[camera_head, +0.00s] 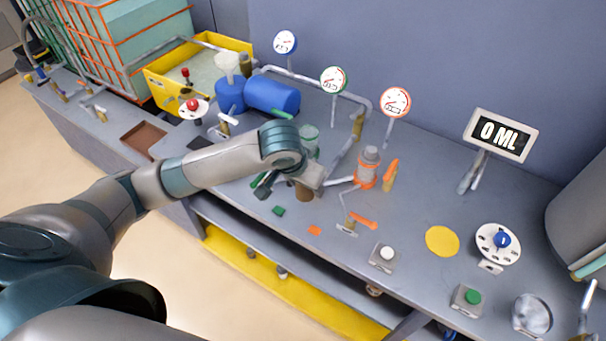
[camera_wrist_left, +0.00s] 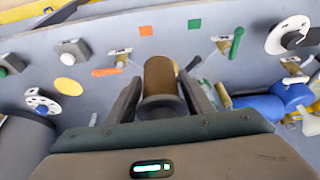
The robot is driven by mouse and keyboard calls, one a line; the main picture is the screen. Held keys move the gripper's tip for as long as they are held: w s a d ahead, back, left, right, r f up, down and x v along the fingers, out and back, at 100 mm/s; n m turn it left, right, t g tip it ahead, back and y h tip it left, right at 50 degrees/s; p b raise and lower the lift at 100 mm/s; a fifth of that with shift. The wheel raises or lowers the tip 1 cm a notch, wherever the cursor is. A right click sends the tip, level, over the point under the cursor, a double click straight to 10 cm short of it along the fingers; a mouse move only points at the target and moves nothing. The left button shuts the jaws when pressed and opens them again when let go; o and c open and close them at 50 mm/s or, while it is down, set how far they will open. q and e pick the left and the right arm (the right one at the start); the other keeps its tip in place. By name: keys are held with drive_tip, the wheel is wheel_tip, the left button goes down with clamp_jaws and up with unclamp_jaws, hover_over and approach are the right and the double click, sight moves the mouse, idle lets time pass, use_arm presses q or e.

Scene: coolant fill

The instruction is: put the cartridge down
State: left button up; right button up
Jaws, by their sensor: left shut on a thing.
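The cartridge is a brown cylinder (camera_head: 305,192), mostly hidden behind my left gripper (camera_head: 300,184) in the head view. In the left wrist view the cartridge (camera_wrist_left: 160,78) stands between the two dark fingers of my left gripper (camera_wrist_left: 163,98), which is shut on it. I cannot tell whether its base touches the bench. My right gripper is out of view.
A clear cylinder with orange bands (camera_head: 367,168) and an orange-handled valve (camera_head: 362,220) stand right of the gripper. Blue tanks (camera_head: 272,95) and a yellow bin (camera_head: 160,88) are behind left. A yellow disc (camera_head: 442,241) lies right. The display (camera_head: 499,135) reads 0 ML.

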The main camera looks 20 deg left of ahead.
use_arm(q)
drive_tip(key=shift+n+y, duration=0.3)
drive_tip(key=shift+n, duration=0.4)
drive_tip(key=f+b, duration=0.4)
drive_tip(key=s+f+b, duration=0.1)
drive_tip(key=f+b, duration=0.3)
drive_tip(key=s+f+b, duration=0.1)
drive_tip(key=f+b, duration=0.3)
drive_tip(key=shift+d+f, duration=0.1)
drive_tip(key=shift+d, duration=0.25)
